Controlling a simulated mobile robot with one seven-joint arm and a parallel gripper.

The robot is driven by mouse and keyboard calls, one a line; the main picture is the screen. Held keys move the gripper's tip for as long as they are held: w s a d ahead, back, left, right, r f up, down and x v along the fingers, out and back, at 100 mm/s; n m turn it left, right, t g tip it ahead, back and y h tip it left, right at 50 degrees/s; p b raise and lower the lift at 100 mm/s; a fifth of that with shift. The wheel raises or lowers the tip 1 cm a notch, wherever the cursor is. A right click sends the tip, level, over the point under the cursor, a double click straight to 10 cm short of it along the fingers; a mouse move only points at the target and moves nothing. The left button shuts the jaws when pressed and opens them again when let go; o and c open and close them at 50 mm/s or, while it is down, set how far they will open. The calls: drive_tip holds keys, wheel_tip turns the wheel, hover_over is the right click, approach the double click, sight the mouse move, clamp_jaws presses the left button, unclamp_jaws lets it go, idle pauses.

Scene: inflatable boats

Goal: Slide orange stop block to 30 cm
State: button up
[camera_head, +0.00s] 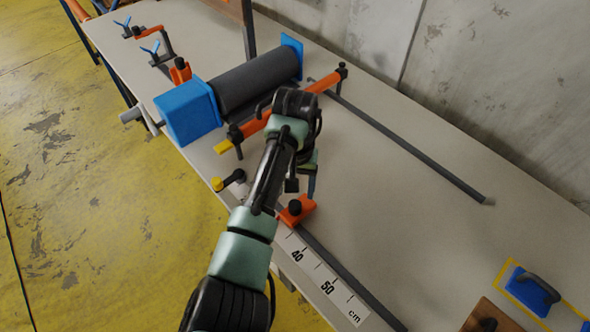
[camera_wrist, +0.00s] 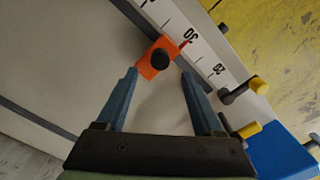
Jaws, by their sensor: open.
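The orange stop block (camera_head: 296,211) with a black knob sits on a dark rail (camera_head: 345,270) beside a white cm scale (camera_head: 318,272). In the wrist view the block (camera_wrist: 148,67) lies just beyond and between my fingertips, with clear gaps on both sides. Its small red pointer (camera_wrist: 185,44) is close to the 30 label on the scale (camera_wrist: 208,60); the exact reading is hard to tell. My gripper (camera_wrist: 159,74) is open and empty. In the head view my gripper (camera_head: 302,188) is just above the block, and my arm hides part of the scale.
A black roller (camera_head: 258,82) with blue ends and an orange bar (camera_head: 262,120) stand beyond my gripper. A yellow-tipped black knob (camera_head: 230,180) is left of the block.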

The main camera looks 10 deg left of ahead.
sight(295, 204)
wheel_tip(295, 204, up, 7)
idle(0.3)
idle(0.4)
